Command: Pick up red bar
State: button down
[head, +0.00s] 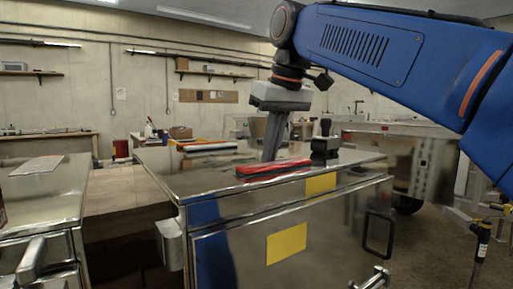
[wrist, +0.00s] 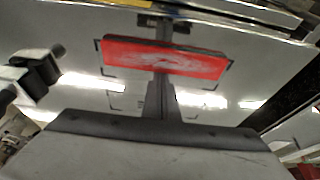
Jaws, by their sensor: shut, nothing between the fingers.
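In the wrist view the red bar (wrist: 165,57) runs across the upper middle, inside dark corner marks on the metal. My gripper (head: 268,158) points down at the bar's far side in the head view. In the wrist view my gripper (wrist: 158,85) has its fingers together, with the tips close to the bar's near long edge. Nothing is held between them. I cannot tell whether the tips touch the bar or the metal.
A black clamp-like object (head: 325,142) stands on the metal top to the right of the bar; it also shows in the wrist view (wrist: 38,72). Several coloured bars (head: 207,146) lie further back.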

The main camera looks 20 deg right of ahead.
aim_at(278, 163)
jog(key=shift+s+d, duration=0.2)
jog(key=shift+s, duration=0.7)
jog(key=shift+s+d, duration=0.15)
jog(key=shift+s, duration=0.75)
